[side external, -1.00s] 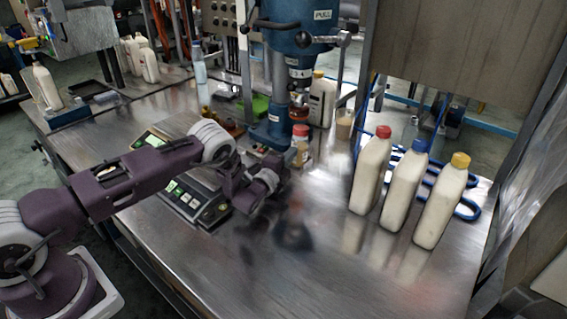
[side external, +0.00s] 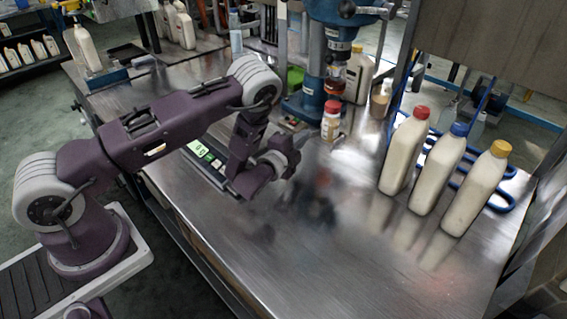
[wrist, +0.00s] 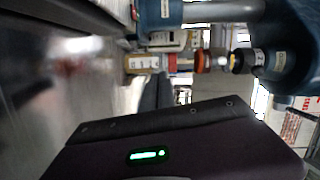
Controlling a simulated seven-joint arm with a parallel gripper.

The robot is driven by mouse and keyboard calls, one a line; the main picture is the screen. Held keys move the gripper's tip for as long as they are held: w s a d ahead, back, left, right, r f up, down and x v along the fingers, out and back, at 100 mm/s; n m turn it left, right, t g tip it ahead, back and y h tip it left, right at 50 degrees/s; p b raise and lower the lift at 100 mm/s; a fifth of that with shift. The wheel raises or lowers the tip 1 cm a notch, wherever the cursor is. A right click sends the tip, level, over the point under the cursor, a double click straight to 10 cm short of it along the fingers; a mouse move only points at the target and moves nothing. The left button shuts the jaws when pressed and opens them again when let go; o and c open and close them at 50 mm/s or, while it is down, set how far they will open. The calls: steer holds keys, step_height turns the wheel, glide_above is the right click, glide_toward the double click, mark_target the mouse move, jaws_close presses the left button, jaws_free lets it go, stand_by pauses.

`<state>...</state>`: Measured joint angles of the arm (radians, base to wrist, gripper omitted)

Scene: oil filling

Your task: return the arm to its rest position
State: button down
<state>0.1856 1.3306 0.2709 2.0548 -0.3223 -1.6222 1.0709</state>
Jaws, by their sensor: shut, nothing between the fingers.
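My purple arm reaches over the steel table, and its end, my gripper (side external: 291,162), hangs just above the tabletop right of the scale (side external: 208,160). It is shut and holds nothing. The small white bottle with a red cap (side external: 331,124) stands apart from it, behind and to the right, below the blue machine (side external: 326,75). In the wrist view the purple housing with a green light (wrist: 148,155) fills the bottom, and the small bottle (wrist: 143,63) appears sideways.
Three filled bottles with red (side external: 403,155), blue (side external: 438,175) and yellow (side external: 474,195) caps stand on the right. A beige cup (side external: 379,104) stands near the machine. The front middle of the tabletop is clear.

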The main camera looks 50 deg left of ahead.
step_height(320, 180, up, 10)
steer(key=w+n+g, duration=0.1)
steer(key=n+g, duration=0.2)
steer(key=n, duration=0.2)
steer(key=s+d+r+n+g+h, duration=0.2)
steer(key=s+r, duration=0.3)
steer(key=r, duration=0.1)
steer(key=s+d+r+n+g+h, duration=0.1)
steer(key=s+d+r+n, duration=0.2)
steer(key=s+r, duration=0.35)
steer(key=s+d+r+n+g, duration=0.1)
steer(key=s+g, duration=0.1)
steer(key=s, duration=1.2)
steer(key=s+d+r+n+g+h, duration=0.1)
steer(key=s+n+g, duration=0.1)
steer(key=s, duration=1.3)
steer(key=shift+s+r+g, duration=0.2)
steer(key=shift+r+g, duration=0.15)
steer(key=shift+g, duration=0.05)
